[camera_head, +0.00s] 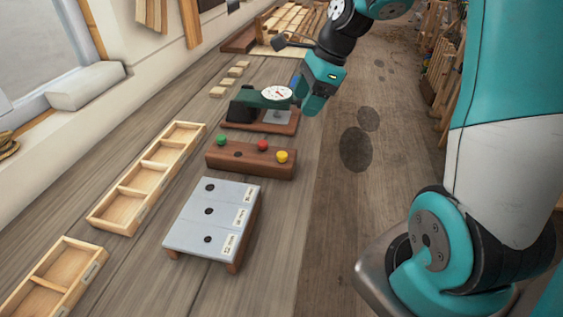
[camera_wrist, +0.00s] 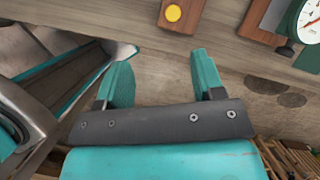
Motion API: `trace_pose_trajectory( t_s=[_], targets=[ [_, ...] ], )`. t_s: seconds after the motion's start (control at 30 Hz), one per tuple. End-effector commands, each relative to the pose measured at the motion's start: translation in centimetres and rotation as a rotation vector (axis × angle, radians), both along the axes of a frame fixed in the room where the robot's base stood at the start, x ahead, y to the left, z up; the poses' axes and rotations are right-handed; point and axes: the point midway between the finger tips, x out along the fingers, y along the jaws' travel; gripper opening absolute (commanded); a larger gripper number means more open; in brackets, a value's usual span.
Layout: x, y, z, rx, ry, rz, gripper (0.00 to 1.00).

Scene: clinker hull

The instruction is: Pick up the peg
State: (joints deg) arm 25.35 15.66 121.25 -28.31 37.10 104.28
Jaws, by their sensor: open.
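A brown wooden block (camera_head: 225,160) on the bench holds a green peg (camera_head: 222,140), a red peg (camera_head: 262,145) and a yellow peg (camera_head: 282,156). Only their round tops show clearly. One dark hole in the block's top is empty. My gripper (camera_head: 312,106) is beyond the block, to its right, near the dial gauge, and apart from all pegs. In the wrist view my gripper (camera_wrist: 160,66) is open with nothing between its two teal fingers. The yellow peg (camera_wrist: 173,13) shows at the top edge there, beyond the fingertips; the other pegs are out of that view.
A dial gauge (camera_head: 277,93) on a stand is close behind the block, beside my gripper. A grey plate on legs (camera_head: 190,228) with several dark holes and labels stands nearer. Wooden compartment trays (camera_head: 121,212) lie left. Bare floor lies right of the bench.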

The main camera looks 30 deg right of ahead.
Motion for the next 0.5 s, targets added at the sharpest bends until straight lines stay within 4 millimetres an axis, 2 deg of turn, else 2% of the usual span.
trace_pose_trajectory(
  t_s=[0.07, 0.17, 0.27, 0.5],
  targets=[
    [0.4, -1.7, -0.7, 0.022, 0.032, -0.120, 0.62],
    [0.8, -2.5, -1.4, 0.037, 0.054, -0.197, 0.62],
    [1.1, -2.2, -2.7, 0.042, 0.062, -0.214, 0.62],
    [2.2, -0.3, -7.7, 0.040, 0.063, -0.210, 0.62]
  ],
)
